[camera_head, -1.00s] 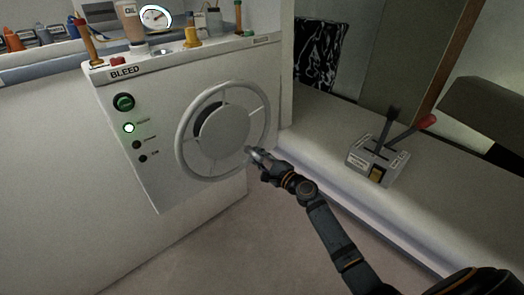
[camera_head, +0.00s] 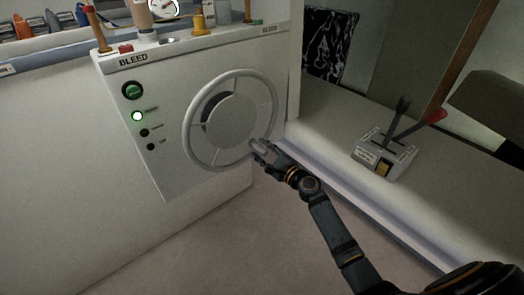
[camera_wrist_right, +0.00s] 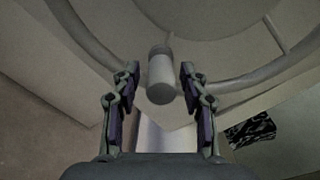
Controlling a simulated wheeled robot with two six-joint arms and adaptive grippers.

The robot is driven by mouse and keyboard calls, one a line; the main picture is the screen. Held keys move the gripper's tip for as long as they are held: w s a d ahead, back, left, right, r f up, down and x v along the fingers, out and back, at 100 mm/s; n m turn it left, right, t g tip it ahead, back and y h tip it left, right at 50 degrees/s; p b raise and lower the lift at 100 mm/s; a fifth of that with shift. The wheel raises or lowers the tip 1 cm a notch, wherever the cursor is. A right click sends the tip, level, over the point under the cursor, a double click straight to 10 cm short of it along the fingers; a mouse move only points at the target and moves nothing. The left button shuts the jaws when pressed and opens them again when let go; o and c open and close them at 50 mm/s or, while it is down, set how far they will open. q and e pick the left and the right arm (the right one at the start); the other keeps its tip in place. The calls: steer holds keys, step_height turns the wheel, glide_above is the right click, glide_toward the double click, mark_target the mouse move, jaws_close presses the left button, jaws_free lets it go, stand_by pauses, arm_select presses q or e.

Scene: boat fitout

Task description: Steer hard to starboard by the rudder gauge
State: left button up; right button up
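The grey steering wheel (camera_head: 230,119), with spokes and a round hub, is on the front of the white console. My right gripper (camera_head: 258,146) is at its lower right rim. In the right wrist view, a short pale knob (camera_wrist_right: 161,78) on the wheel stands between the fingers of the right gripper (camera_wrist_right: 160,90). The fingers are open, with a visible gap on each side of the knob. A round white gauge (camera_head: 163,7) stands on the console top, cut by the picture's upper edge; its reading is too small to tell. My left gripper is out of view.
A throttle box (camera_head: 384,155) with a red-tipped lever sits on the ledge at right. The floor (camera_head: 215,245) below the wheel is clear.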

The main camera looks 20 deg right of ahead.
steer(key=shift+s+d, duration=0.1)
steer(key=shift+s, duration=0.15)
steer(key=v, duration=1.1)
steer(key=shift+s, duration=0.25)
stand_by(0.8)
